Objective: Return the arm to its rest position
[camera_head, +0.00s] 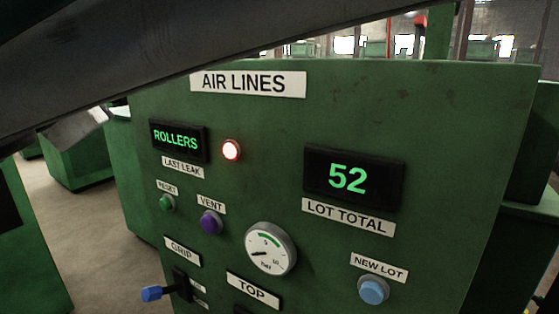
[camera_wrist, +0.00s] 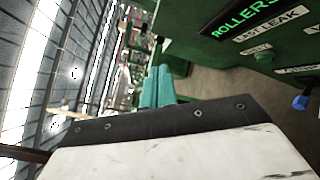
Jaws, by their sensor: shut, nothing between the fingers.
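My gripper (camera_wrist: 158,74) shows in the wrist view as two teal fingers side by side, shut with nothing between them. They rise beyond a dark plate with screws and a pale scuffed housing that fill the lower part of that view. In the head view my dark arm crosses the upper left, in front of the green AIR LINES panel (camera_head: 420,110). A pale part, possibly of my wrist, shows below it at the left. The fingers cannot be made out there. In the wrist view the panel (camera_wrist: 185,25) is at the upper right, apart from the fingers.
The panel carries a ROLLERS display (camera_head: 178,140), a lit red lamp (camera_head: 231,150), a display reading 52 (camera_head: 352,176), a gauge (camera_head: 270,249), a purple VENT button (camera_head: 211,222), a NEW LOT button (camera_head: 373,289) and a blue-tipped lever (camera_head: 153,293). Bare floor (camera_head: 80,225) lies left.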

